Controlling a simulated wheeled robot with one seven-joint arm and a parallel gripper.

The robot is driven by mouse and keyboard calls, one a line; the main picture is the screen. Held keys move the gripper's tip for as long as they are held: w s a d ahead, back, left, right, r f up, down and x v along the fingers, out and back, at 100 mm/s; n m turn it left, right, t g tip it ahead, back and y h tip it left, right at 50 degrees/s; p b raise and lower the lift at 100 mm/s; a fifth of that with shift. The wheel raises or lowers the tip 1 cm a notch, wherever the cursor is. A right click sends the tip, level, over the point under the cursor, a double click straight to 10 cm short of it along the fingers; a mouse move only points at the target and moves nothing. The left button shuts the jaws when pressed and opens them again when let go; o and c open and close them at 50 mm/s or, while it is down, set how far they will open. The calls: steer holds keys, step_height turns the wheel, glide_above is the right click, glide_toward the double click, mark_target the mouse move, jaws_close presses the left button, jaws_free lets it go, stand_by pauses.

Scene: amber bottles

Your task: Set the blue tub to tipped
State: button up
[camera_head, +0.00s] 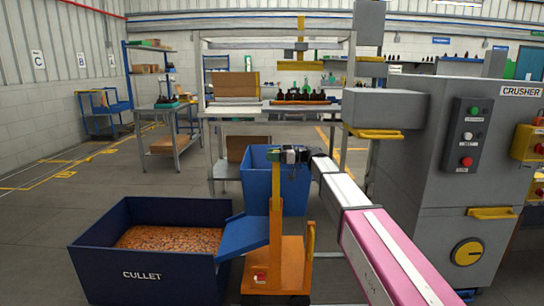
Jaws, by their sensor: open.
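The blue tub (262,190) stands behind and beside an orange tipping stand (290,265) near the middle of the view. Its rim looks about level, and its inside is mostly out of sight. A blue sloping chute (243,236) leads from the stand to the dark blue cullet bin (145,275), which holds amber shards. My gripper (274,155) is at the top of the stand's yellow-orange upright, in front of the tub's rim. It is open; its small fingers are hard to make out, and I cannot tell whether they touch the upright.
The grey crusher (440,150) with buttons and yellow handles stands close on the right. A workbench (265,108) with amber bottles is behind the tub. A side table (165,123) and blue cart (105,112) stand farther left. The floor at left is clear.

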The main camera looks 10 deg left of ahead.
jaws_close()
steer(key=shift+a, duration=0.1)
